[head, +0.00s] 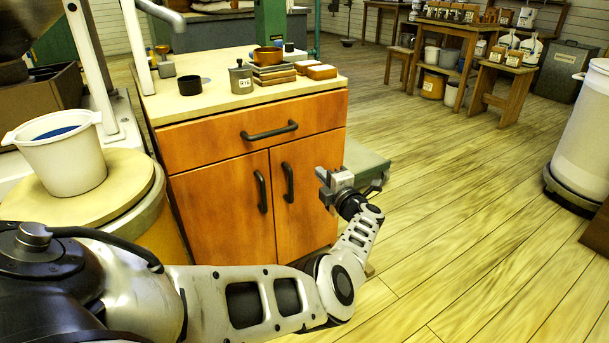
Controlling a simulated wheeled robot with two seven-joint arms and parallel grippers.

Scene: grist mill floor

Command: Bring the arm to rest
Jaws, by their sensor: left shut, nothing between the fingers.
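My left arm comes in from the lower left and reaches across the front of the wooden cabinet (220,213). My left gripper (324,184) is at the arm's far end, in front of the cabinet's right door edge and below the countertop. Its fingers are shut with nothing between them. It appears apart from the door handles (289,182), though the exact gap is hard to tell. My right gripper is outside the view.
On the cabinet top stand a black cup (190,85), a labelled metal flask (241,78) and stacked blocks (273,74). A white bucket (58,160) stands at left. A white barrel (584,135) is at the right edge. The plank floor (470,200) between is clear.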

